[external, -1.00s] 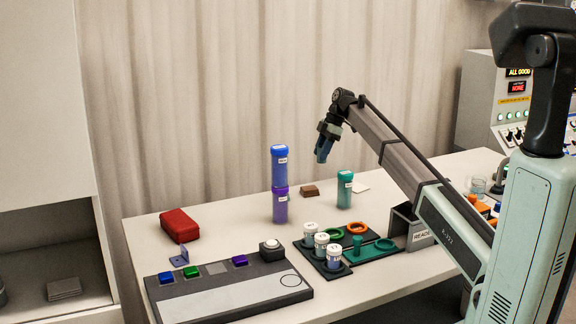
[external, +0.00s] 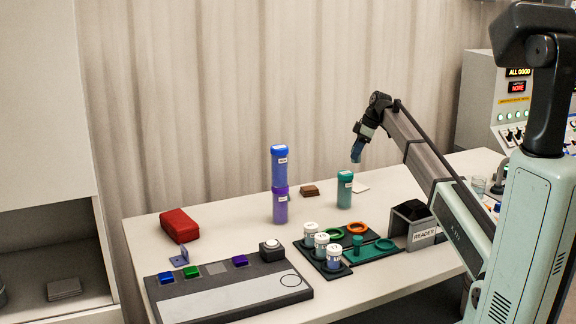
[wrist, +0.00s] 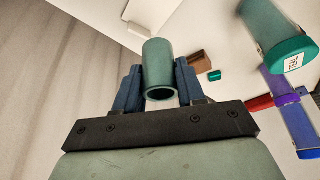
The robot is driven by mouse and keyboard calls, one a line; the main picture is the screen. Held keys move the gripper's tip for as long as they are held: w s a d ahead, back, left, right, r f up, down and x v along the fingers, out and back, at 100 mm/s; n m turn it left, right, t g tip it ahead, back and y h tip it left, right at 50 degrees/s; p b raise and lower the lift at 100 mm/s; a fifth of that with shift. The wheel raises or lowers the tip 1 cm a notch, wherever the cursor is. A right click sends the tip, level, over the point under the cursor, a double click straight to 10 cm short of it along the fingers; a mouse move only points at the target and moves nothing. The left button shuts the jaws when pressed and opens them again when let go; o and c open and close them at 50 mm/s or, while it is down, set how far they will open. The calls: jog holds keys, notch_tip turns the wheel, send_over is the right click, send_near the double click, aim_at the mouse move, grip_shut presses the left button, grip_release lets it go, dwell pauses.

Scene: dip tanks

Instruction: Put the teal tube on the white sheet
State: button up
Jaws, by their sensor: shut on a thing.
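My gripper (external: 357,152) is raised above the back right part of the table. In the wrist view its blue fingers (wrist: 157,88) are shut on the teal tube (wrist: 157,68), which is hollow with its open end towards the camera. In the external view the tube is too small to tell clearly from the fingers. The white sheet (external: 362,187) lies flat on the table below my gripper, partly hidden behind a teal lidded canister (external: 345,192).
The canister also shows in the wrist view (wrist: 268,28). A blue canister (external: 279,165) stands on a purple one (external: 280,207). A brown block (external: 309,191) lies nearby. The reader (external: 420,228), white-capped jars (external: 321,243) and a button panel (external: 228,288) are nearer the front.

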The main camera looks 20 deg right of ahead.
notch_tip(320, 180, down, 10)
jog(key=shift+r, duration=0.25)
jog(key=shift+c, duration=0.6)
jog(key=shift+f, duration=0.1)
jog(key=o, duration=1.2)
jog(key=v, duration=1.2)
